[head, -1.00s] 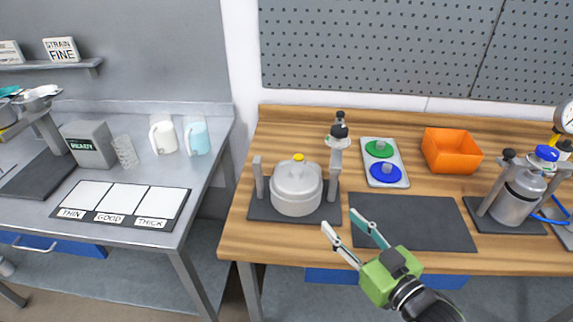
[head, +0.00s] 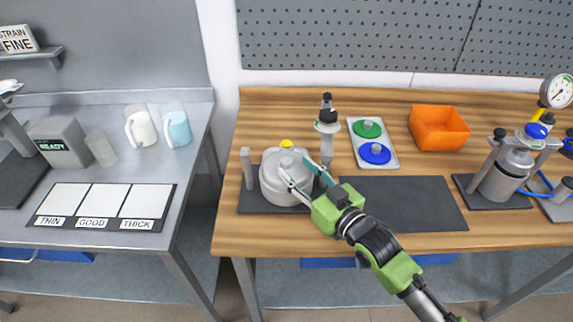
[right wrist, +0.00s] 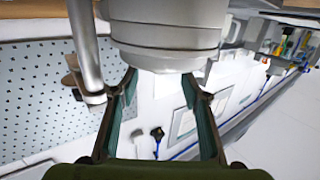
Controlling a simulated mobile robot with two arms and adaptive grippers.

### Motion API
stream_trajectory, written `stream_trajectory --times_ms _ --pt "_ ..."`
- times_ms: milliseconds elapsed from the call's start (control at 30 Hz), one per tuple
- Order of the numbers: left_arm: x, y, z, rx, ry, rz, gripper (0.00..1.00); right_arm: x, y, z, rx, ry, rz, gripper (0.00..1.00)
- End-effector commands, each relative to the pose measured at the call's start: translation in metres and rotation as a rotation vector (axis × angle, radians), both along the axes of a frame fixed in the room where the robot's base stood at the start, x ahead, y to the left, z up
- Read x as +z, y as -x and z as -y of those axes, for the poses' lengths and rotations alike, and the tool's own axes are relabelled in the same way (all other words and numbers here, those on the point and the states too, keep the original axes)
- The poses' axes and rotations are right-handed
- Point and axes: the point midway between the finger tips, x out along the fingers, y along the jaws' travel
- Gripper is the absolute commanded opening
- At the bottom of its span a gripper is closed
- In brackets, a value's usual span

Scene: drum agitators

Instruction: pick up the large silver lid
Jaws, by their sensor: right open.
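The large silver lid (head: 273,159) covers the round silver pot (head: 274,190) on a dark mat, between two upright posts. A small yellow piece (head: 286,144) shows at its back edge. My right gripper (head: 299,168) is open, and its fingers reach over the right part of the lid and hide some of it. In the right wrist view, a round silver body (right wrist: 165,35) fills the top, just beyond the open fingers (right wrist: 160,76). I cannot tell whether they touch it. My left gripper is not in view.
Right of the pot stands a post with a black knob (head: 327,118). A tray (head: 390,143) holds a green and a blue lid. An orange bin (head: 438,128) is behind. An empty dark mat (head: 420,203) lies at the front. A clamped silver canister (head: 506,175) stands at right.

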Motion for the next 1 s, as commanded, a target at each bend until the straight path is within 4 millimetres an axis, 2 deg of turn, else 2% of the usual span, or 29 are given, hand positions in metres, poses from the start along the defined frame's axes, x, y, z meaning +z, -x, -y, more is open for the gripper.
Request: stream_trajectory --times_ms 33,133,400,667,700,800,867,1000 --pt "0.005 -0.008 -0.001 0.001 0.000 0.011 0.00 0.002 -0.004 -0.003 0.000 0.000 0.000 0.42" --pt "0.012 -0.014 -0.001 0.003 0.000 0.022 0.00 0.002 -0.014 -0.012 0.000 0.000 0.000 0.42" --pt "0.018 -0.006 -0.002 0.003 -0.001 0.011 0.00 -0.002 -0.036 -0.028 0.000 -0.001 0.001 0.42" --pt "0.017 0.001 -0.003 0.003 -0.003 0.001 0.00 -0.004 -0.038 -0.030 0.000 0.000 0.000 0.42" --pt "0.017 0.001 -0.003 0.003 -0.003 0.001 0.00 -0.004 -0.038 -0.030 0.000 0.000 0.000 0.40" --pt "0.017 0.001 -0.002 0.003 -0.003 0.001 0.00 -0.004 -0.038 -0.029 0.000 0.000 0.000 0.14" --pt "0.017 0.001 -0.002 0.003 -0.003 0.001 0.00 -0.004 -0.038 -0.029 0.000 0.000 0.000 0.00" --pt "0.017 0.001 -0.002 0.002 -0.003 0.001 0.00 0.000 -0.039 -0.030 0.000 -0.003 0.006 0.00"
